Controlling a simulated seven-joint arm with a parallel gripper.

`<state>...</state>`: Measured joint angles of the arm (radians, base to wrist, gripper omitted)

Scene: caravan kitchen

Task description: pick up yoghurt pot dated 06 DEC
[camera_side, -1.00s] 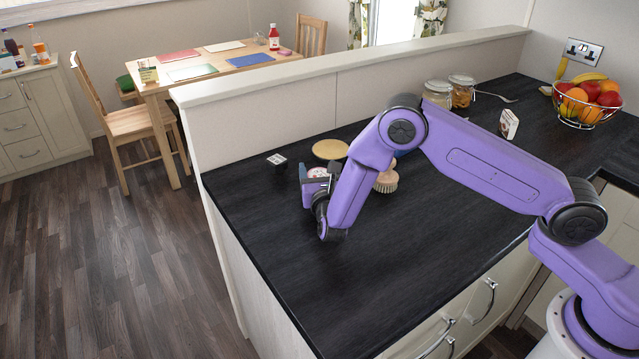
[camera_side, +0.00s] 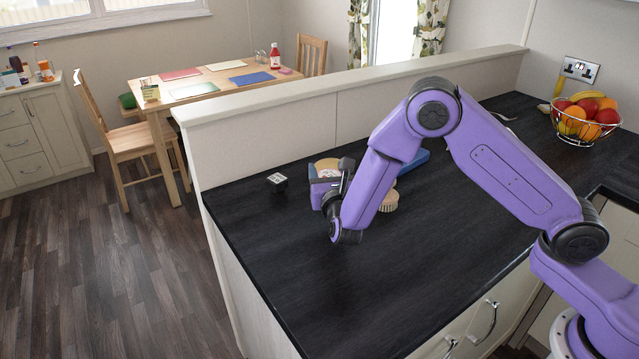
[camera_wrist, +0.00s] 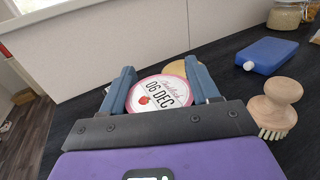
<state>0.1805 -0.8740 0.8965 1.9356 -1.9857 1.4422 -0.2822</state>
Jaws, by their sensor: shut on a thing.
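The yoghurt pot (camera_wrist: 160,95) has a round white lid with a pink rim, a strawberry picture and "06 DEC" in the wrist view. It sits between the two blue fingers of my gripper (camera_wrist: 162,88), which is shut on it. In the side view, my gripper (camera_side: 328,172) holds the pot (camera_side: 327,173) above the left part of the dark worktop. The pot's sides are mostly hidden by the fingers.
A round tan mat (camera_side: 326,163) lies behind the gripper. A wooden brush (camera_wrist: 276,105) and a blue flat bottle (camera_wrist: 266,54) are to the right. The front worktop is clear.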

